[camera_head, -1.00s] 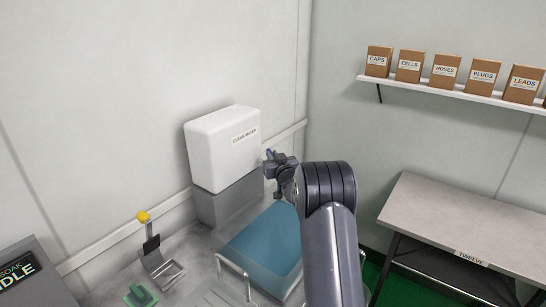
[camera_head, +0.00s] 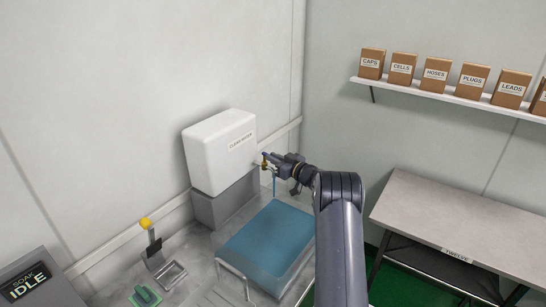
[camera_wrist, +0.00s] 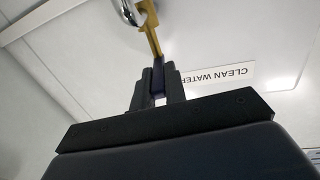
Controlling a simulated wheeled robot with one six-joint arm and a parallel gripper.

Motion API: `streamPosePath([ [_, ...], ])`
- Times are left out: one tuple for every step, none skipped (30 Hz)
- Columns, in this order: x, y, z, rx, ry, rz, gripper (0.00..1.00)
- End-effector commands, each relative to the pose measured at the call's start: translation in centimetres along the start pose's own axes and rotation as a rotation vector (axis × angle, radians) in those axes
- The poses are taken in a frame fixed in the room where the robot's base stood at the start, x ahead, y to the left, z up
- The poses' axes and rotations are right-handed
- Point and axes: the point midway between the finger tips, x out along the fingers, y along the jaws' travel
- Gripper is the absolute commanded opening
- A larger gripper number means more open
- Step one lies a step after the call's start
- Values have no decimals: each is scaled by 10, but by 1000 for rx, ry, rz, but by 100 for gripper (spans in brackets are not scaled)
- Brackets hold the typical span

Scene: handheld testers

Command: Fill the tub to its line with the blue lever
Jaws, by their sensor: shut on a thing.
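My gripper (camera_head: 268,161) is at the tap on the right side of the white clean-water tank (camera_head: 219,152). In the wrist view, my gripper (camera_wrist: 158,82) is shut on the blue lever (camera_wrist: 158,66), whose brass stem (camera_wrist: 151,36) runs up to a chrome part. A thin blue stream (camera_head: 274,184) falls below the tap into the tub (camera_head: 240,275). The tub holds blue water (camera_head: 266,240) across its visible area. Its fill line cannot be made out.
A stand with a yellow knob (camera_head: 146,223) and a green item (camera_head: 145,296) are at the lower left, beside a panel reading SOAK IDLE (camera_head: 24,284). A grey table (camera_head: 460,225) stands right, below a shelf (camera_head: 440,95) of boxes.

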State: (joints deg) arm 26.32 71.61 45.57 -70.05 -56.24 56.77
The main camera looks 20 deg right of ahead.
Motion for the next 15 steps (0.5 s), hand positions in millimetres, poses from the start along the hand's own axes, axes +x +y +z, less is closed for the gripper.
streamPosePath([
  [0, 1, 0, -1, 1, -12, 0],
  [0, 1, 0, 1, 1, -18, 0],
  [0, 2, 0, 0, 1, -26, 0],
  [0, 2, 0, -1, 1, -31, 0],
  [0, 2, 0, -1, 2, -35, 0],
  [0, 2, 0, 0, 2, -39, 0],
  [0, 2, 0, 0, 2, -41, 0],
  [0, 2, 0, 1, 2, -42, 0],
  [0, 2, 0, 1, 2, -43, 0],
  [0, 2, 0, 1, 2, -44, 0],
  [0, 2, 0, 1, 2, -44, 0],
  [0, 2, 0, 1, 2, -44, 0],
  [0, 2, 0, 1, 2, -44, 0],
  [0, 2, 0, 1, 2, -44, 0],
  [0, 2, 0, 1, 2, -44, 0],
])
